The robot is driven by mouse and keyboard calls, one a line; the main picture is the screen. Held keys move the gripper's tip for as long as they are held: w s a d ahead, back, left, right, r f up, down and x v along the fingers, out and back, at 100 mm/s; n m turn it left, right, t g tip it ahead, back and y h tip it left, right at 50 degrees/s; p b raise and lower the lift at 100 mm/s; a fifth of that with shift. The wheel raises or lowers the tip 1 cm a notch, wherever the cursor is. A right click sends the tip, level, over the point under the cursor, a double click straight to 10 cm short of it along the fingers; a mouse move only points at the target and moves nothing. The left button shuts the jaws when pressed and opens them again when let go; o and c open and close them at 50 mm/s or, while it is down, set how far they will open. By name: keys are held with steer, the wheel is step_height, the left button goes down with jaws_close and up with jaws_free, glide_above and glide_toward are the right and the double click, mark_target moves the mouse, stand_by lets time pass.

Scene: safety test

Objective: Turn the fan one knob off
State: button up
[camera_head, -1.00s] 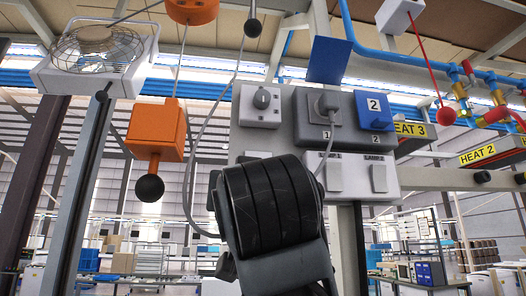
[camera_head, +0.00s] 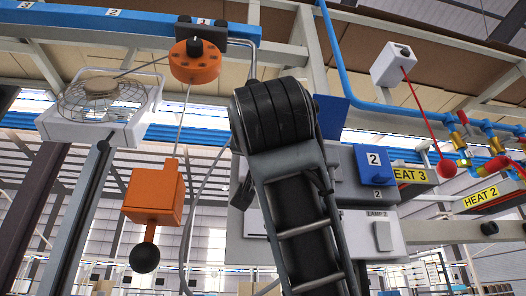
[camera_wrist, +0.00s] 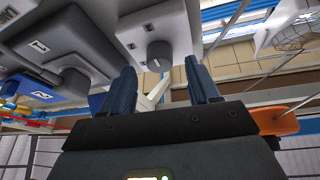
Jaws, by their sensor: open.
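A round grey knob (camera_wrist: 159,55) on a white box (camera_wrist: 168,32) shows in the wrist view, its label not readable. My gripper (camera_wrist: 160,68) is open, with one dark finger on each side below the knob. The knob lies ahead between the fingertips; contact cannot be told. In the head view my arm hides the knob and most of its box, and my fingers cannot be made out. A caged fan (camera_head: 100,98) in a white housing hangs at the upper left; whether it spins cannot be told.
Beside the knob are a grey socket box with a plug (camera_wrist: 72,82) and a blue unit marked 2 (camera_head: 374,164). An orange box (camera_head: 154,194) with a black ball hangs left of my arm. A lamp switch (camera_head: 382,236) sits lower on the panel. Cables hang near my arm.

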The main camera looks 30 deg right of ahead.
steer(key=shift+x, duration=0.9)
steer(key=shift+c, duration=0.2)
steer(key=c, duration=1)
